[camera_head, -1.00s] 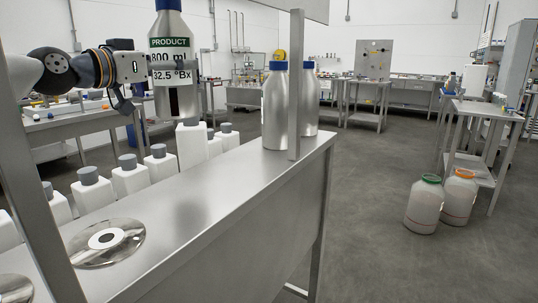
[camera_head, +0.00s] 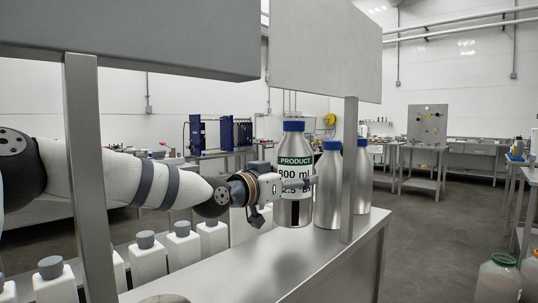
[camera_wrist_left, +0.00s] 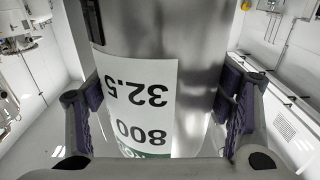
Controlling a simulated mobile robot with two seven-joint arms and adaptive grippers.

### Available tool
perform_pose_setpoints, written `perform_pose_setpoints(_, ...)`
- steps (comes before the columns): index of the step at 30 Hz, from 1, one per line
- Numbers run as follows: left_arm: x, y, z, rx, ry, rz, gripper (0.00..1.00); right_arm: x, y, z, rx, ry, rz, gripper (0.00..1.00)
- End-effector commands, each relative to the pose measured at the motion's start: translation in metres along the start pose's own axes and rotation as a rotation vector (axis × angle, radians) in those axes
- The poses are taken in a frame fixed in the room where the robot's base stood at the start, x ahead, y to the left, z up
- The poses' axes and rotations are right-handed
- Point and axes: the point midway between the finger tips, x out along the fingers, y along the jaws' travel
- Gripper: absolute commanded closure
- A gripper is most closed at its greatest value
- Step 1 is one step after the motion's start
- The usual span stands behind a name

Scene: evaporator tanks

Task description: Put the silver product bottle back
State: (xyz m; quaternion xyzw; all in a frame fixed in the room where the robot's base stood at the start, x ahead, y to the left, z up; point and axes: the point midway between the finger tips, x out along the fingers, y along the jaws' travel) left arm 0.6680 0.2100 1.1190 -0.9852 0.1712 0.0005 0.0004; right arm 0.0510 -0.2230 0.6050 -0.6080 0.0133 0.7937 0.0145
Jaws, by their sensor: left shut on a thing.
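The silver product bottle (camera_head: 294,162) has a blue cap and a white label with a green PRODUCT band, reading 800 ml. It is upright in the head view, in front of two other silver bottles. My left gripper (camera_head: 293,184) is shut around its body from the left. In the left wrist view, the bottle (camera_wrist_left: 200,55) sits between both finger pads, its label upside down. Its base is at or just above the steel bench (camera_head: 290,262); I cannot tell whether it touches. My right gripper is out of view.
Two blue-capped silver bottles (camera_head: 328,190) stand at the bench's far end, beside a steel post (camera_head: 348,170). Several white, grey-capped bottles (camera_head: 148,258) line the left side. Another post (camera_head: 90,170) and overhead panels frame the bench.

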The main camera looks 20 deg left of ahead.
Motion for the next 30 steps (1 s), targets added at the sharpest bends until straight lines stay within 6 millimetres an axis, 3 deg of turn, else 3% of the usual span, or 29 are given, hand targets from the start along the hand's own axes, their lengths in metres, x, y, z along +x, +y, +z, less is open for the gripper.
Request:
perform_pose_setpoints(7,0.009,0.012,0.012,0.002,0.012,-0.001,0.87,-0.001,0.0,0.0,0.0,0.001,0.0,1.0)
perform_pose_setpoints(13,0.011,0.014,0.045,-0.002,0.009,-0.001,0.87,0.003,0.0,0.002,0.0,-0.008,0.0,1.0)
perform_pose_setpoints(24,0.01,0.014,0.049,0.001,0.012,-0.001,0.87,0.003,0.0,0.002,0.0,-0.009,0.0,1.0)
perform_pose_setpoints(25,0.01,0.014,0.052,0.001,0.003,0.0,0.21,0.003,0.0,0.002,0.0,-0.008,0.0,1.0)
perform_pose_setpoints(27,0.01,0.015,0.052,0.001,0.003,0.0,0.06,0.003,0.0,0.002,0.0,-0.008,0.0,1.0)
perform_pose_setpoints(30,0.01,0.015,0.052,0.001,0.003,0.0,0.06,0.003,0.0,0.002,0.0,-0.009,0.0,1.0)
